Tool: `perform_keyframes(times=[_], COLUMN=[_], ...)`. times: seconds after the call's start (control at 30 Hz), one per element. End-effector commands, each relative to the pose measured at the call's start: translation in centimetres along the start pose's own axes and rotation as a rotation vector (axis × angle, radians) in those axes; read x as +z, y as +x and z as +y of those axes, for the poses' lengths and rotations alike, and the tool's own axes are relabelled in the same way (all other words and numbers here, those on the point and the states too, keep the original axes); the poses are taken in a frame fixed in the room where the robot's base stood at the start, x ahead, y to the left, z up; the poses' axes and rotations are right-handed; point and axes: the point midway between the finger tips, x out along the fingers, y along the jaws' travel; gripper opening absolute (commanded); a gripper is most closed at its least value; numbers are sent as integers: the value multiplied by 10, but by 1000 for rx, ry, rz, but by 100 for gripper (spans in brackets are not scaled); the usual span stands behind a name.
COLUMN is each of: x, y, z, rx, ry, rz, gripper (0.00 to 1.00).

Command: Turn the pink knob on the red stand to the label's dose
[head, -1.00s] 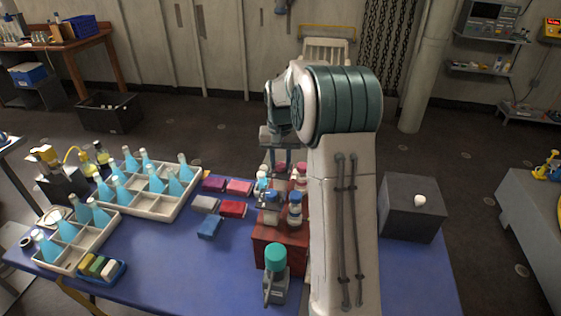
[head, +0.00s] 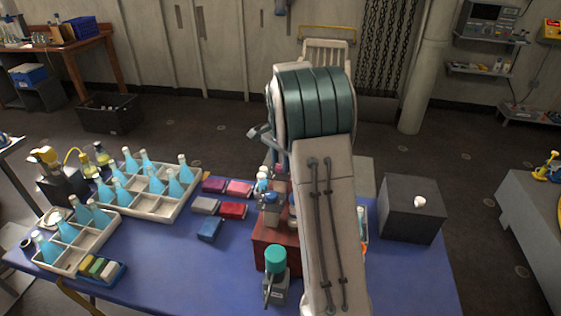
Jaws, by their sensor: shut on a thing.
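The red stand (head: 272,249) is on the blue table, left of my arm, and bears several small bottles or dispensers with coloured tops. A small pink top, seemingly the pink knob (head: 279,169), shows at the back of this group, beside my arm. My gripper (head: 277,157) is low over the back of the group, at the pink top, and seems shut on it. My forearm hides most of the gripper and the right part of the stand. The label and the knob's setting cannot be read.
A grey device with a teal top (head: 275,259) stands before the red stand. Coloured blocks (head: 233,210) lie left of it, then white crates (head: 153,204) with blue flasks. A dark box (head: 411,212) with a white piece on top stands to the right.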

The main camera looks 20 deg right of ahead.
Motion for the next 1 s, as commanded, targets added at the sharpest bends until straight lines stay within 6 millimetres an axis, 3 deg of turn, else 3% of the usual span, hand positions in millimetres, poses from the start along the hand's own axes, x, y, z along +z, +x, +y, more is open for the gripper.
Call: perform_keyframes(times=[0.6,0.63,0.7,1.0], x=[-1,-1,-1,0], y=[-2,-2,-1,-2], z=[-1,-1,-1,0], rx=[-4,-4,-3,-2], ry=[40,40,40,39], rz=[3,3,3,1], gripper=[6,34,50,50])
